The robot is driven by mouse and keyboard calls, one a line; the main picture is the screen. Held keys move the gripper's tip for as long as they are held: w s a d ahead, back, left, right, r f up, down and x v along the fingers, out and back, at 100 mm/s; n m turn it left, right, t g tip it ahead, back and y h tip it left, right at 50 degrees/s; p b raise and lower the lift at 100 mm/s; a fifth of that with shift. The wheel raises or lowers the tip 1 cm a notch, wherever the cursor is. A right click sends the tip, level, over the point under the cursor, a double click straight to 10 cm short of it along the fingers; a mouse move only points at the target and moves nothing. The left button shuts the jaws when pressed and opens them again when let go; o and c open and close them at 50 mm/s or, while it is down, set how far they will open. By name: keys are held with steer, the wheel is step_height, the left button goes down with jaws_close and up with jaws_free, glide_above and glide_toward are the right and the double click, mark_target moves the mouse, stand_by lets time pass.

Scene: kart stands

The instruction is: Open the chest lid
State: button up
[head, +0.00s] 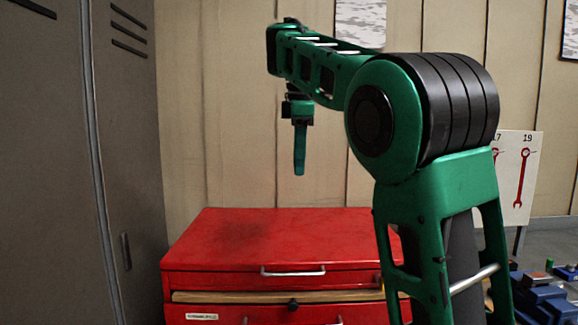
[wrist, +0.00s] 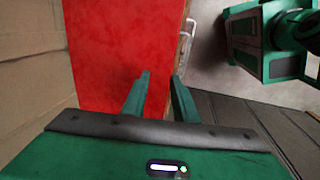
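The red chest (head: 225,300) stands against the back wall in the head view, with its red lid (head: 270,236) lying shut on top. A silver handle (head: 293,272) sits on the lid's front edge. My gripper (head: 299,172) hangs above the lid, pointing down and clear of it. In the wrist view my gripper (wrist: 163,82) shows two green fingers apart with nothing between them. The lid (wrist: 120,45) lies below them there, and the handle (wrist: 187,40) is to the right of the fingertips. Part of the chest's right side is hidden behind my arm.
A tall grey locker (head: 80,160) stands close on the chest's left. A white board with red wrenches (head: 521,178) is at the right. Blue items (head: 540,297) lie at the lower right. The space above the lid is free apart from my arm.

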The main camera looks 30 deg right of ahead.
steer(key=s+d+f+m+g, duration=0.1)
steer(key=s+d+f+m, duration=0.35)
steer(key=d+f, duration=0.3)
steer(key=s+d+f+m+g, duration=0.1)
steer(key=s+d+f+m, duration=0.2)
steer(key=s+f+m, duration=0.6)
steer(key=s+f, duration=0.7)
steer(key=s, duration=0.2)
steer(key=shift+s+f+y, duration=0.2)
steer(key=shift+s+y, duration=0.1)
steer(key=shift+s, duration=0.1)
steer(key=s+a+f+m, duration=0.1)
steer(key=s+f+m, duration=0.1)
steer(key=s+f, duration=0.1)
steer(key=s+a+f+m, duration=0.1)
steer(key=s+a+f, duration=0.1)
steer(key=s+f, duration=0.1)
steer(key=s+a+f+m, duration=0.1)
steer(key=s+f+m, duration=0.1)
steer(key=s+f, duration=0.1)
steer(key=shift+s+a+f+m, duration=0.2)
steer(key=shift+s+a+m, duration=0.05)
steer(key=shift+a+m, duration=0.1)
steer(key=c, duration=0.3)
steer(key=shift+s+a+f, duration=0.15)
jaws_close()
